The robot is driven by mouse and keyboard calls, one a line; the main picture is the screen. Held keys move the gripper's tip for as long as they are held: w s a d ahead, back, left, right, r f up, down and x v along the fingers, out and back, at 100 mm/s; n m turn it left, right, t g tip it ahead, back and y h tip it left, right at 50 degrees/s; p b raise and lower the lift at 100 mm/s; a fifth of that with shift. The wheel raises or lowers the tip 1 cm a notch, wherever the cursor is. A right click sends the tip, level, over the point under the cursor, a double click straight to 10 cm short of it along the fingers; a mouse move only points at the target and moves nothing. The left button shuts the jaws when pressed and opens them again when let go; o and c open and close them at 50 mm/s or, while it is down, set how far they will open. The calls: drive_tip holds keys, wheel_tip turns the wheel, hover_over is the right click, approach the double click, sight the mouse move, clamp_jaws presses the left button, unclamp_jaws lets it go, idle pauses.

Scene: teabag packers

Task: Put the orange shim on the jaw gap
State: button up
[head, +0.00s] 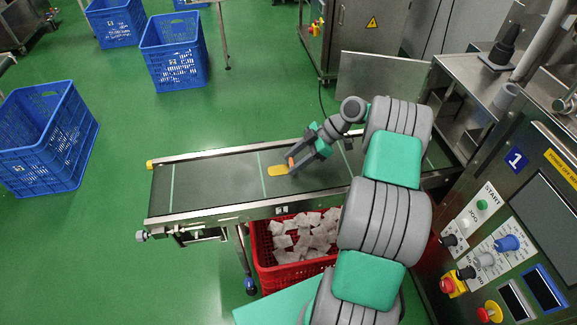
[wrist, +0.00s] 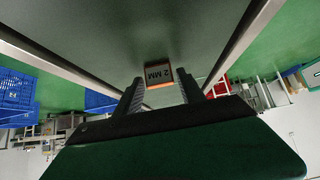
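The orange shim (wrist: 158,75) is a small block with orange edges and a dark face marked "2 MM". In the wrist view it sits at the tips of my gripper (wrist: 160,84), between the two fingers. The fingers are apart with the shim nearly filling the space, and I cannot tell whether they press on it. In the head view my gripper (head: 293,166) is low over the conveyor belt, with a bit of the orange shim (head: 291,161) showing by a finger. I cannot make out a jaw gap.
A yellow rounded piece (head: 277,170) lies on the conveyor belt (head: 215,180) beside my gripper. Metal rails edge the belt. A red crate of teabags (head: 262,262) stands below. A control panel (head: 490,240) is at right. Blue crates (head: 35,150) stand on the green floor.

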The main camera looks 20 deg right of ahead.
clamp_jaws()
drive_tip(key=shift+r, duration=0.1)
idle(0.3)
